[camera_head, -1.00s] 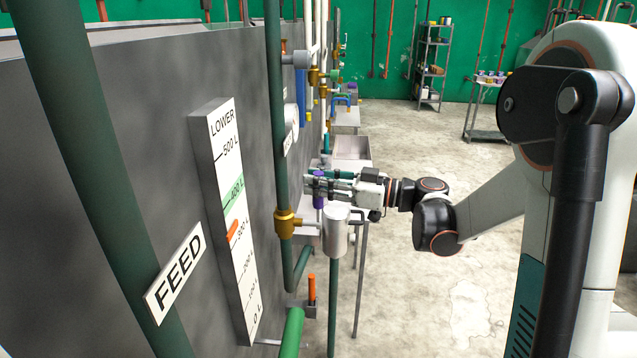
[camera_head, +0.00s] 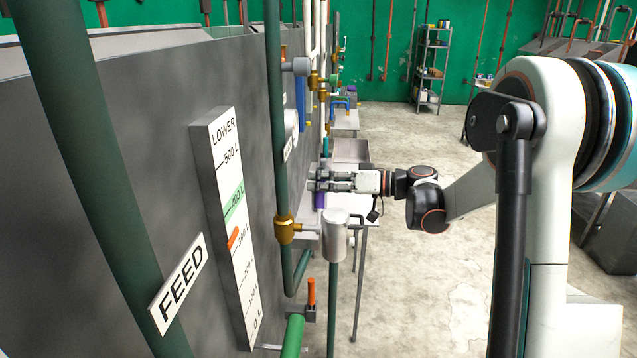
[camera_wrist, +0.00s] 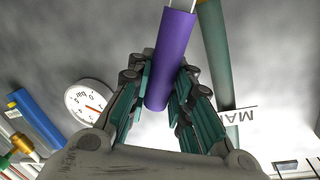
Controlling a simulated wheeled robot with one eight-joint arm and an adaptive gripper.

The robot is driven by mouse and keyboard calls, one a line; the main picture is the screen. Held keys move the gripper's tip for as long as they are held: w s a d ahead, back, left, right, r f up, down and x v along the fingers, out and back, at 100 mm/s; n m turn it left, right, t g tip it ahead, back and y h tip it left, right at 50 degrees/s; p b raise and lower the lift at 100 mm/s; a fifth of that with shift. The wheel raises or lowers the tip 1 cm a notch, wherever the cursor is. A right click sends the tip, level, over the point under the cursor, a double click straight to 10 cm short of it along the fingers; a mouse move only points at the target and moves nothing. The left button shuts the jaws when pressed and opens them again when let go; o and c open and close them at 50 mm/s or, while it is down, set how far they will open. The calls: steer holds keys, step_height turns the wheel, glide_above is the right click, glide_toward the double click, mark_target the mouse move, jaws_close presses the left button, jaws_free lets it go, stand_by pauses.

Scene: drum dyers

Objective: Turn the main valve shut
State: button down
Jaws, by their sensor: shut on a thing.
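A purple handle (camera_head: 319,200) shows at the far end of the dark tank, beside the pipes. In the wrist view the purple sleeve (camera_wrist: 172,58) stands on a pale rod and lies between my fingers. My gripper (camera_head: 318,181) reaches left toward the tank wall. In the wrist view my gripper (camera_wrist: 163,88) is shut on the purple handle, with green finger pads on both sides of it. A white label (camera_wrist: 238,122) beside it shows the letters "MA", partly out of view. The valve body behind the handle is hidden.
A green pipe (camera_head: 276,120) with a brass fitting (camera_head: 286,229) stands nearer to me, with a grey cylinder (camera_head: 336,234) beside it. A level board (camera_head: 228,230) is on the tank. A round gauge (camera_wrist: 90,102) is near my fingers.

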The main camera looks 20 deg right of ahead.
steer(key=w+d+f+m+g+b, duration=0.2)
steer(key=w+f+m+g, duration=0.1)
steer(key=f+m, duration=0.6)
steer(key=shift+w+f+m, duration=0.3)
steer(key=shift+w+f, duration=0.2)
steer(key=shift+w, duration=0.4)
steer(key=shift+d+f, duration=0.1)
steer(key=c, duration=1.4)
jaws_free()
steer(key=shift+c, duration=0.2)
steer(key=v, duration=1.2)
steer(key=shift+f, duration=0.1)
